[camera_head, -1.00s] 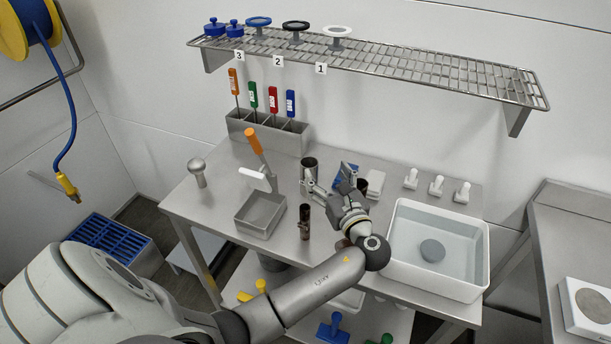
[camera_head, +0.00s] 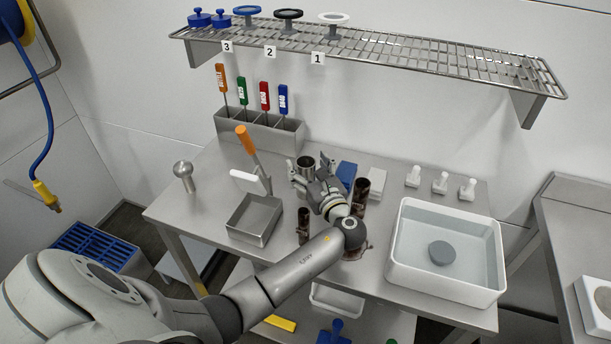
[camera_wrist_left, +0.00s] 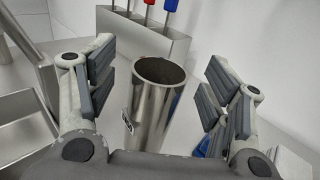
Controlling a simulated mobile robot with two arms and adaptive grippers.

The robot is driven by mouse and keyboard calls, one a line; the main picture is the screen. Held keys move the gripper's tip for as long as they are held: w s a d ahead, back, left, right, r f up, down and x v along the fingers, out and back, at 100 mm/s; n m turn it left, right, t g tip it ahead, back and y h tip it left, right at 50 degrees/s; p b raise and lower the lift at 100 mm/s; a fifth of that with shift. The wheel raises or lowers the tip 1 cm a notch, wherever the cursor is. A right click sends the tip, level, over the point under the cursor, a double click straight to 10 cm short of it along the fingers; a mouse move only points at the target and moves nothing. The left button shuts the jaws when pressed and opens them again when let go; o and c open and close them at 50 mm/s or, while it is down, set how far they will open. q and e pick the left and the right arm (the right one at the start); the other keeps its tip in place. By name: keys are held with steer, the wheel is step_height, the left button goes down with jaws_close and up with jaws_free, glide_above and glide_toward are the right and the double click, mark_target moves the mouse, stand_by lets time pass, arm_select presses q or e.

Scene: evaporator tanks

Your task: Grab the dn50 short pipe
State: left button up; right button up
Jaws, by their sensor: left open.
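A shiny steel pipe (camera_head: 306,163), open at the top, stands upright on the steel table; which pipe is the dn50 is not marked legibly. My left gripper (camera_head: 312,171) is open at this pipe. In the left wrist view the steel pipe (camera_wrist_left: 150,112) stands between the spread fingers of my left gripper (camera_wrist_left: 157,88), with gaps on both sides. A small tag sticks out from its left side. Its lower end is hidden by the gripper. Darker brown pipes stand nearby, one left of my wrist (camera_head: 303,226) and one to its right (camera_head: 361,192). My right gripper is not in view.
A square steel tray (camera_head: 254,219) and an orange-handled scraper (camera_head: 246,140) are to the left. A tool holder (camera_head: 258,130) stands behind. A white basin (camera_head: 446,286) is at the right, with white fittings (camera_head: 440,183) behind it. A wire shelf (camera_head: 400,62) hangs above.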

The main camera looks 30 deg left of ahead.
arm_select(q)
steer(key=shift+w+a+r, duration=0.1)
steer(key=shift+w+a, duration=0.3)
steer(key=shift+a, duration=0.1)
steer(key=shift+w+a, duration=0.2)
steer(key=shift+a, duration=0.15)
jaws_close()
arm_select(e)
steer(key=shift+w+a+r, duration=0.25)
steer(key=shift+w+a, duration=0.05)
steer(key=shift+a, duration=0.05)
